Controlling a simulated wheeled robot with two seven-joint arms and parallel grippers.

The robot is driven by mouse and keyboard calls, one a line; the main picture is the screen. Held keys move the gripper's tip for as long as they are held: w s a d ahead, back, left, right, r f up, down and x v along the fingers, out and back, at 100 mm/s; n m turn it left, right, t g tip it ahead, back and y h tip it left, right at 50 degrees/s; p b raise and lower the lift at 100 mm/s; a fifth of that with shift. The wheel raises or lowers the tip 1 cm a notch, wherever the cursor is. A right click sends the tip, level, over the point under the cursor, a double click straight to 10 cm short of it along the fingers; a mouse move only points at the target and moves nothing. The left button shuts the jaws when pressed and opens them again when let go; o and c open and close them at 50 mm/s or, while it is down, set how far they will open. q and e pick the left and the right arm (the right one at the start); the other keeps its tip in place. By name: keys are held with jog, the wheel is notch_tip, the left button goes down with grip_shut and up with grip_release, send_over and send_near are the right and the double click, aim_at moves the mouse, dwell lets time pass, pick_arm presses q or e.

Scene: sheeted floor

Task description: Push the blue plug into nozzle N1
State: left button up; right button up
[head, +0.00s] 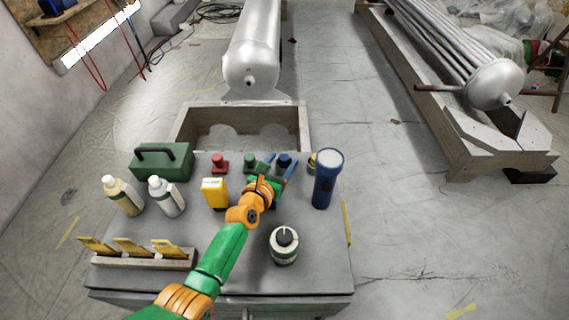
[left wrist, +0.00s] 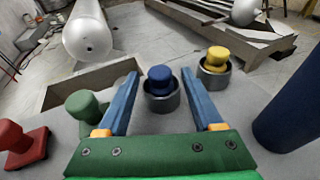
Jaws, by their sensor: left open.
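The blue plug (head: 284,160) stands upright at the back of the grey table. In the left wrist view the blue plug (left wrist: 160,77) sits in a round grey holder (left wrist: 161,100). My left gripper (head: 279,166) is open, with one blue finger on each side of the plug; in the left wrist view its fingertips (left wrist: 159,77) flank the plug with gaps showing. A grey vessel (head: 252,50) lies beyond the table, with a small nozzle (head: 249,80) on its near end. No N1 label is readable. My right gripper is not in view.
Red (head: 219,162), green (head: 250,161) and yellow (left wrist: 216,58) plugs stand in the same row. A blue flashlight (head: 324,180) stands close right. A wooden frame (head: 306,127) lies behind the table.

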pick_arm(q)
grip_shut()
jog(key=shift+r+p, duration=2.2)
jog(key=shift+r, duration=0.05)
